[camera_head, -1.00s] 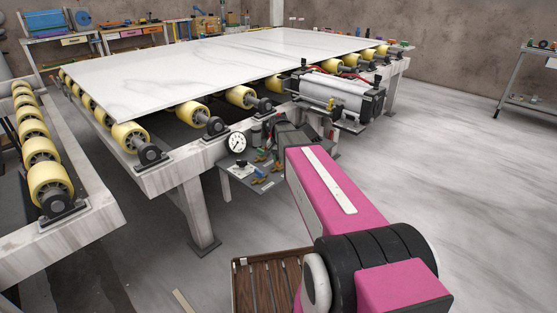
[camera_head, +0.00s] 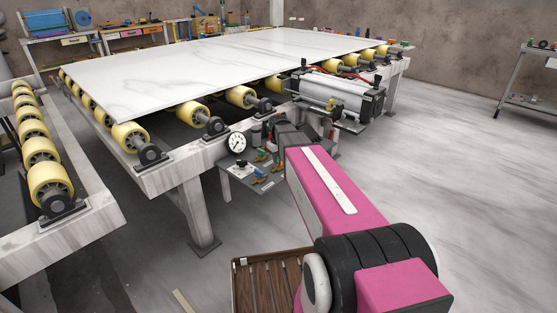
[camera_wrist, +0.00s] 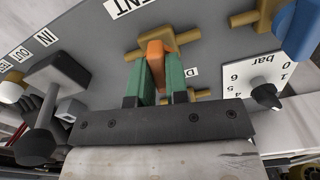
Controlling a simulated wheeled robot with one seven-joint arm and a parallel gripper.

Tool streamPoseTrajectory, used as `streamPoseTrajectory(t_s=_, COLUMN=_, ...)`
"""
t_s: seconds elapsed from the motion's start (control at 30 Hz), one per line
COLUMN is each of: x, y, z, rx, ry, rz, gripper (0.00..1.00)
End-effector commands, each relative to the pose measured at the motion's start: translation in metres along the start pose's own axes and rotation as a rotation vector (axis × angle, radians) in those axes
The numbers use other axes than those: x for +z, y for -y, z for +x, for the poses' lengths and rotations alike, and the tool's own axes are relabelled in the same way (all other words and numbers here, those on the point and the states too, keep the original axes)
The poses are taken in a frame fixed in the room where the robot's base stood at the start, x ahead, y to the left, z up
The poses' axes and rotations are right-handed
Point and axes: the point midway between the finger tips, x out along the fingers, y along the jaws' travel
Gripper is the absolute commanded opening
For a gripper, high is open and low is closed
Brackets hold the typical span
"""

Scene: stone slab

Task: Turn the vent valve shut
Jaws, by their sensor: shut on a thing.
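The vent valve has a brass body (camera_wrist: 182,40) and an orange handle (camera_wrist: 155,52), in the wrist view below a label reading "ENT", its start cut off. My gripper (camera_wrist: 158,74) is shut on the orange handle, one green fingertip on each side. The handle points roughly up and down in the wrist view; its lower part is hidden between the fingers. The valve sits on a grey panel (camera_wrist: 95,45). In the head view this panel (camera_head: 240,183) is on the roller table's near side, and my arm hides the gripper.
Beside the gripper are a black knob on a white bar scale (camera_wrist: 240,80), a blue handle (camera_wrist: 298,28) and a grey lever block (camera_wrist: 58,78). A round gauge (camera_head: 236,142) stands at the panel's back. A marble slab (camera_head: 215,65) lies on rollers.

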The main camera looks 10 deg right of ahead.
Motion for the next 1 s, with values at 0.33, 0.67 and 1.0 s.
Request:
streamPoseTrajectory(t_s=0.33, x=-0.0002, y=-0.0001, z=-0.0007, rx=0.001, ry=0.000, rz=-0.174, gripper=0.00)
streamPoseTrajectory(t_s=0.67, x=-0.0003, y=-0.0002, z=-0.0007, rx=0.001, ry=-0.001, rz=-0.220, gripper=0.00)
streamPoseTrajectory(t_s=1.0, x=-0.0003, y=-0.0002, z=-0.0007, rx=0.001, ry=-0.001, rz=-0.220, gripper=0.25)
